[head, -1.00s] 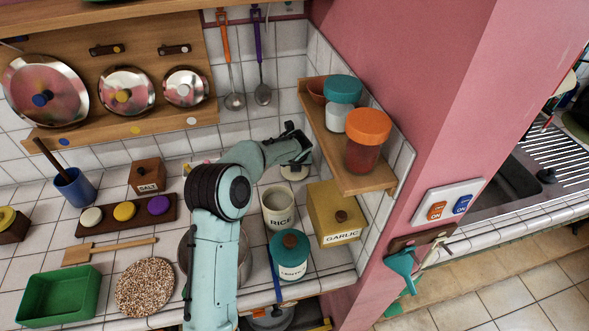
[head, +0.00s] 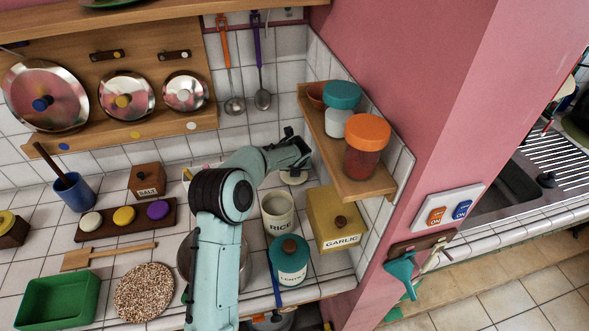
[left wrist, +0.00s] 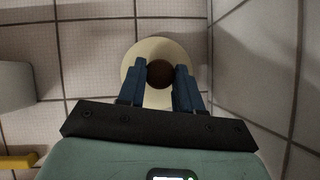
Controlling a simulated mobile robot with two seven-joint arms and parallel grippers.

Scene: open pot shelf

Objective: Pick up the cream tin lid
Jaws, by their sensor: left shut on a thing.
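The cream tin lid (head: 293,177) is a round, pale disc at the back of the tiled counter, behind the RICE tin. In the left wrist view the lid (left wrist: 160,46) shows as a cream disc with a dark round knob (left wrist: 160,74) in its middle. My left gripper (left wrist: 164,77) is shut on this knob, with one blue finger on each side. In the head view the left gripper (head: 295,164) is above the lid, and its fingertips are hard to make out. I cannot tell whether the lid touches the counter. My right gripper is not in view.
The open RICE tin (head: 278,212), the yellow GARLIC box (head: 335,219) and the teal-lidded LENTILS tin (head: 289,262) stand in front of the lid. A wooden shelf (head: 350,181) with jars hangs close to the right of my gripper. A tiled wall is behind.

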